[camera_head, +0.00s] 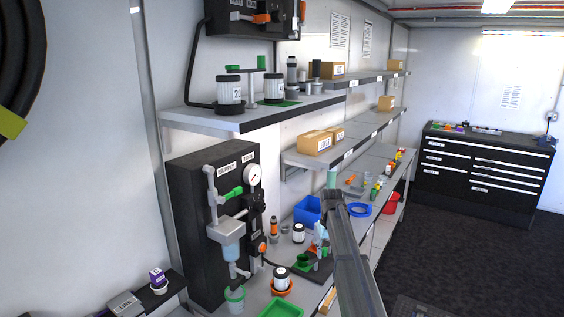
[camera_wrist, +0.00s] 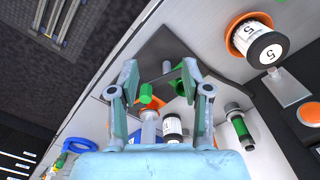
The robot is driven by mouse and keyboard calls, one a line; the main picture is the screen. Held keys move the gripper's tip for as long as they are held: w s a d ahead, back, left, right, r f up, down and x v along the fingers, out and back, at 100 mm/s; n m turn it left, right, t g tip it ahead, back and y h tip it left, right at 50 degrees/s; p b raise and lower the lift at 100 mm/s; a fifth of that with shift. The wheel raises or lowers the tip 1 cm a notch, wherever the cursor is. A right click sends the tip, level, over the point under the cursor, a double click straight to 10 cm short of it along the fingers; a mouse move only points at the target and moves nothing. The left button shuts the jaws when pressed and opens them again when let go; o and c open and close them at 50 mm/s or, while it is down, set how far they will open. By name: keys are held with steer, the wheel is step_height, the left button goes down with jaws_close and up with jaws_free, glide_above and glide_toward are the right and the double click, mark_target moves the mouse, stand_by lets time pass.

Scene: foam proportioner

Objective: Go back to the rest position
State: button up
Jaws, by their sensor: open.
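My gripper (camera_wrist: 160,78) shows in the wrist view with its two pale blue-grey fingers spread apart and nothing held between them. A dark plate (camera_wrist: 165,48) lies beyond the fingertips. A green cylinder (camera_wrist: 146,94) and a white labelled jar (camera_wrist: 172,124) appear between and below the fingers. In the head view my gripper (camera_head: 319,236) is over the lower bench, partly hidden by my grey arm. The exact gap between fingers and bench items cannot be told.
The black proportioner panel (camera_head: 187,190) with gauge and valves stands left of my arm. A blue bin (camera_head: 307,211) is just behind my gripper. Shelves with boxes (camera_head: 314,142) run along the wall above. A jar marked 5 (camera_wrist: 262,47) sits in an orange ring. Floor (camera_head: 455,262) at right is clear.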

steer(key=s+f+m, duration=0.1)
steer(key=s+f, duration=0.7)
steer(key=s, duration=0.4)
steer(key=s+f, duration=0.8)
steer(key=s, duration=0.5)
steer(key=s+f+m, duration=0.1)
steer(key=s+f, duration=0.7)
steer(key=s, duration=0.4)
steer(key=s+f+g+b, duration=0.6)
steer(key=s+f+b, duration=0.4)
steer(key=s+f, duration=1.8)
steer(key=shift+s+d+f+g, duration=0.2)
steer(key=shift+s+g, duration=0.2)
steer(key=shift+s, duration=0.45)
